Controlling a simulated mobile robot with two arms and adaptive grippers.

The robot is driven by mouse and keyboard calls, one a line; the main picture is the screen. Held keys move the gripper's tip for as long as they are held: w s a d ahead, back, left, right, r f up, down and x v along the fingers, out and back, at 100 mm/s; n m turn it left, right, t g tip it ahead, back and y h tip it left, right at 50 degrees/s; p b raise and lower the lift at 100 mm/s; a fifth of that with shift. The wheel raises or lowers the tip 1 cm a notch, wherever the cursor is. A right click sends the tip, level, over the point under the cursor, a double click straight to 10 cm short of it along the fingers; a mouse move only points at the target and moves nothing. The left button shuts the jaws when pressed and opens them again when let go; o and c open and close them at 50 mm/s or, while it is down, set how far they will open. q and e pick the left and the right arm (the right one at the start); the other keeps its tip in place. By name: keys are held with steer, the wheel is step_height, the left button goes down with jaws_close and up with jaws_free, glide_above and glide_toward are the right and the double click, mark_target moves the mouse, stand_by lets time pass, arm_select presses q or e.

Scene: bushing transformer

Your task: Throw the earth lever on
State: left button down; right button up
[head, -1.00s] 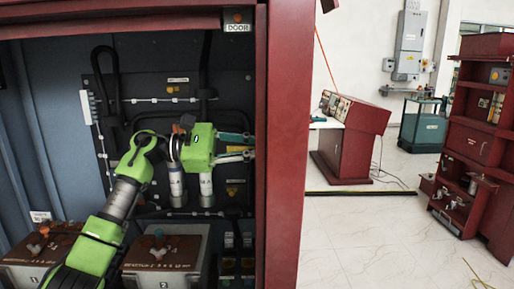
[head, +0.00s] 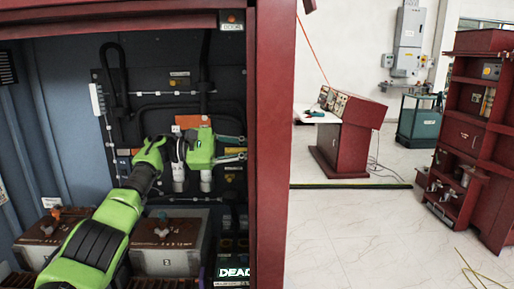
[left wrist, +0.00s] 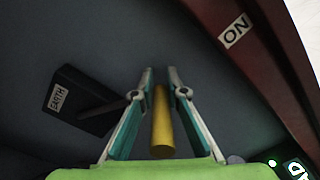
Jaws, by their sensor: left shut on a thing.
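My left gripper (head: 243,148) reaches into the red cabinet, close to its right door post. In the left wrist view its fingers (left wrist: 160,78) stand on both sides of a yellow rod (left wrist: 162,128), which looks like the earth lever's handle, and are shut on it. A black block with an EARTH label (left wrist: 57,97) lies just left of the fingers. An ON label (left wrist: 235,30) is on the red frame at upper right. The rod's far end and mounting are not clear, and the lever is not visible in the head view. My right gripper is not in view.
The cabinet's red post (head: 270,150) stands right beside the fingers. Transformer boxes (head: 165,258) sit below my arm, and a DEAD sign (head: 234,272) is at the cabinet's bottom. A red console (head: 345,140) and open floor lie to the right.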

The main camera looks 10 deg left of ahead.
mark_target(222, 151)
arm_select(q)
steer(key=shift+w+a+f+m, duration=0.15)
steer(key=shift+a+f+m, duration=0.1)
steer(key=shift+m, duration=0.05)
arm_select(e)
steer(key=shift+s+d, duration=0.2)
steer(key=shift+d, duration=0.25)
arm_select(q)
steer(key=shift+f, duration=0.35)
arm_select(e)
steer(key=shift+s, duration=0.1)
arm_select(q)
steer(key=c, duration=2)
jaws_free()
steer(key=shift+w+f, duration=0.1)
steer(key=shift+o, duration=0.2)
steer(key=shift+w+f, duration=0.1)
steer(key=shift+a, duration=0.1)
steer(key=v, duration=0.7)
steer(key=shift+w, duration=0.1)
steer(key=shift+a+r, duration=0.25)
steer(key=shift+r, duration=0.1)
steer(key=shift+s+d+r, duration=0.2)
steer(key=shift+s+d, duration=0.05)
steer(key=shift+s, duration=0.15)
